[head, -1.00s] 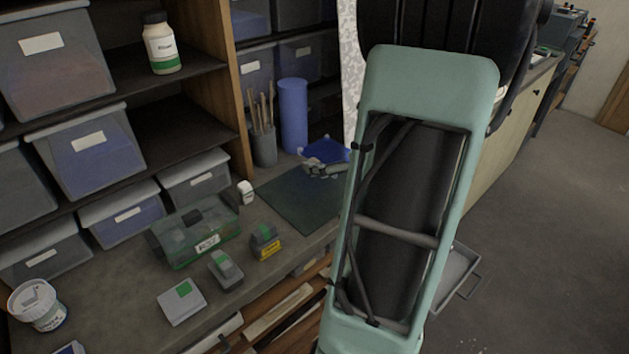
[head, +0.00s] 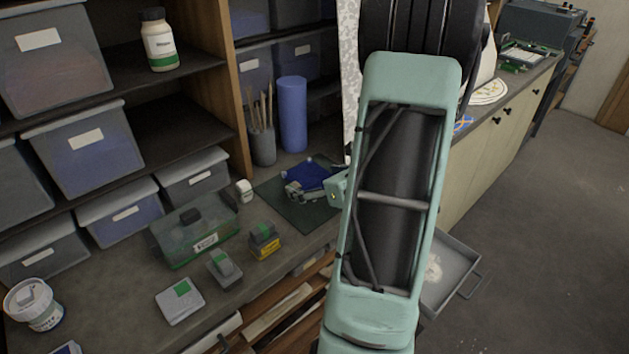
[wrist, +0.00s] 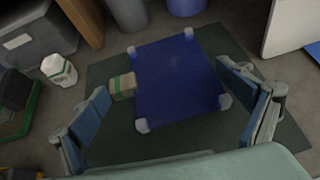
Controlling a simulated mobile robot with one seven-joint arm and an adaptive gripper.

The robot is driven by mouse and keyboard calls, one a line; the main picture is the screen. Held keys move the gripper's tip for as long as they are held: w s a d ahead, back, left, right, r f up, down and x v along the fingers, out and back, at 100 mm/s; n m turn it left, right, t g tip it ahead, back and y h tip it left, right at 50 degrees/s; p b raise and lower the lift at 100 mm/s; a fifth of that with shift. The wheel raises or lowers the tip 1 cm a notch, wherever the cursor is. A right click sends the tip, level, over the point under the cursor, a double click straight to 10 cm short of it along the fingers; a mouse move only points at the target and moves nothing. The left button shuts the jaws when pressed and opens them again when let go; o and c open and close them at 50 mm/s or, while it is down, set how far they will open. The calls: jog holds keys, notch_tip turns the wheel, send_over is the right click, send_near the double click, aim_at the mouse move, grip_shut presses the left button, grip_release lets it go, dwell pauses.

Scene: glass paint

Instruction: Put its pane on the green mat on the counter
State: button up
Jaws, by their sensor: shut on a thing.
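A blue square pane (head: 318,170) with pale corner pieces is over the green mat (head: 308,212) on the counter. It also shows in the wrist view (wrist: 180,80), within the outline of the mat (wrist: 110,140). A small beige block with a green band (wrist: 123,87) sits between the left fingertip and the pane's left edge. I cannot tell whether the pane touches the mat. My arm hides part of the mat's right side in the head view.
A green toolbox (head: 195,235), a yellow-and-black block (head: 264,240) and a small white bottle (head: 245,191) stand left of the mat. A brush pot (head: 262,145) and a blue cylinder (head: 293,115) stand behind it.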

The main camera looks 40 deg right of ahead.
jog(key=shift+f, duration=0.1)
jog(key=o, duration=0.9)
jog(key=shift+s+r, duration=0.25)
jog(key=shift+r, duration=0.05)
jog(key=v, duration=1.1)
jog(key=shift+s, duration=0.25)
